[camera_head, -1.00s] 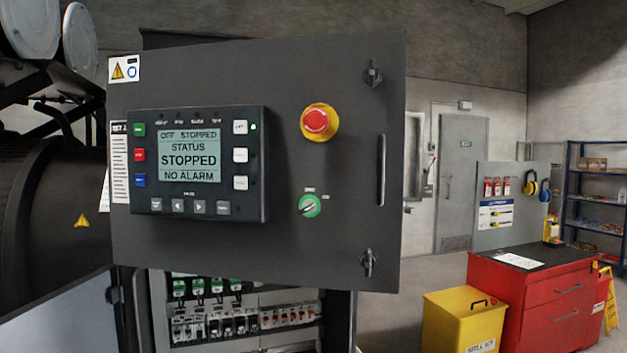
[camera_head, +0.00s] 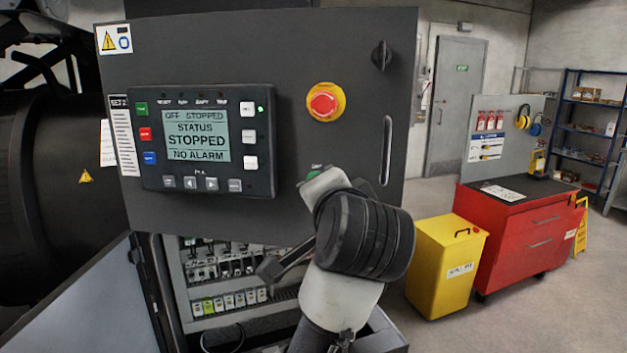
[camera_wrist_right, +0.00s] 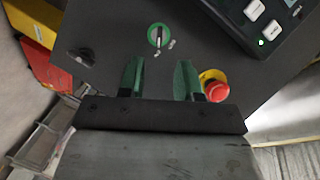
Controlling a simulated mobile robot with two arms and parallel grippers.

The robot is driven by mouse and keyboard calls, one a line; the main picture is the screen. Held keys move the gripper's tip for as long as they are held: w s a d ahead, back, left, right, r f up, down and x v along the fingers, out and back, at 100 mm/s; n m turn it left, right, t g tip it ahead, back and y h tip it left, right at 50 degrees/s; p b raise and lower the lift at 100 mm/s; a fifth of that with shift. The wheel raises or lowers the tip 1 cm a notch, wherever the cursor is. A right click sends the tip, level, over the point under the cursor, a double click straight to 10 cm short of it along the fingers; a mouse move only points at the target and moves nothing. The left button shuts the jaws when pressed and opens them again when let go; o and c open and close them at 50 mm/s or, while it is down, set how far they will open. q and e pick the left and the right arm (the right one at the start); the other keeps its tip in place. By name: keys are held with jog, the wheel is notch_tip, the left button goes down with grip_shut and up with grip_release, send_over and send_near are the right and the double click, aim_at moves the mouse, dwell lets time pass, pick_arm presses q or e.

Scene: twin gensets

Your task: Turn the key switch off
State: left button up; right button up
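The key switch (camera_wrist_right: 159,36) is a green round plate with a small key in it, on the dark panel door. In the right wrist view it lies just beyond and between the fingertips, apart from them. In the head view my right arm hides most of it; only a bit of green (camera_head: 314,173) shows. My right gripper (camera_wrist_right: 159,75) is open with two green-tipped fingers pointing at the panel. The controller screen (camera_head: 194,135) reads OFF STOPPED, STATUS STOPPED, NO ALARM. My left gripper is in neither view.
A red emergency stop (camera_head: 323,103) on a yellow ring sits above the switch, and close to one finger in the wrist view (camera_wrist_right: 216,90). A slotted door handle (camera_head: 386,150) is to the right. The cabinet below is open. A yellow bin (camera_head: 440,265) and red tool cabinet (camera_head: 515,240) stand right.

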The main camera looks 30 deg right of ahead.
jog(key=p+x, duration=0.2)
jog(key=x, duration=0.6)
jog(key=shift+w+d, duration=0.15)
jog(key=shift+w, duration=0.05)
grip_shut()
